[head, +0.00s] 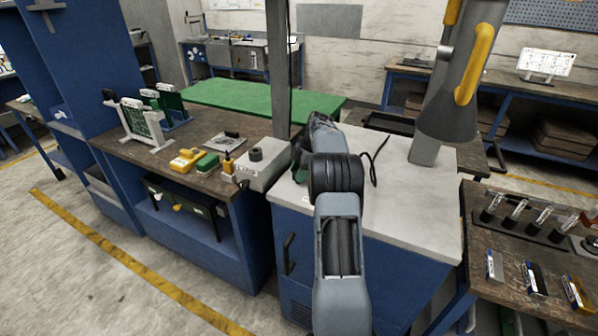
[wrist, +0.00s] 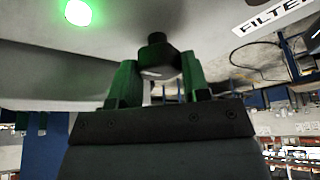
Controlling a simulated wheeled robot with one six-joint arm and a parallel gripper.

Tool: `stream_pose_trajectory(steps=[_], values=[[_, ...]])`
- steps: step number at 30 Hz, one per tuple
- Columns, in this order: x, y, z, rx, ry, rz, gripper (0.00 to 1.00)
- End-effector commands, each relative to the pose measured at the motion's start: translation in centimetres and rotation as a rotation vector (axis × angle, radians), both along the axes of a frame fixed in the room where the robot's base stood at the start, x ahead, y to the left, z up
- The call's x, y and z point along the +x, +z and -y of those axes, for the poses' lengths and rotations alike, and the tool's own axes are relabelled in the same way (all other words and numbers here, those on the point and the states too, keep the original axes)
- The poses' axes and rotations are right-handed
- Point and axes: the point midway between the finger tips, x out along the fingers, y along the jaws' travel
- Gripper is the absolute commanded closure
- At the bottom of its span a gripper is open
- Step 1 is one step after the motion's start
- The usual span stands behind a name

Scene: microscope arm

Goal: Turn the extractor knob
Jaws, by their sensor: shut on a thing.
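A black knob (wrist: 157,45) sits on a pale surface in the wrist view. My gripper (wrist: 159,68) has one finger on each side of the knob and is shut on it. The fingers have a green tint. A bright green light (wrist: 78,12) glows on the same surface to the left. In the head view my gripper (head: 299,158) is mostly hidden behind my arm, over the left part of the pale-topped blue cabinet (head: 415,205). The knob in the grip cannot be made out there. The extractor hood (head: 448,118) with yellow handles hangs over the cabinet's far right.
A label reading FILTER (wrist: 275,15) is at the wrist view's upper right. A grey box (head: 262,172) with a black knob stands on the wooden bench left of my gripper. A grey post (head: 279,70) rises behind it. A cable (head: 374,160) lies on the cabinet top.

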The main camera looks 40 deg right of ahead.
Motion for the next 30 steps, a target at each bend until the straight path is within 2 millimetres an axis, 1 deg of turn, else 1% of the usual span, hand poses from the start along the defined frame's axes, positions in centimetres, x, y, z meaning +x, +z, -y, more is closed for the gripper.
stream_pose_trajectory(steps=[10,11,18,26,30], values=[[0.0,0.1,0.1,-0.003,0.003,0.002,0.81],[0.0,0.1,0.1,-0.003,0.003,0.002,0.55],[0.0,0.0,0.0,-0.001,0.003,0.001,0.32],[0.0,0.1,0.0,0.0,0.002,0.001,0.31],[-0.1,1.1,0.5,-0.002,0.001,0.002,0.31]])
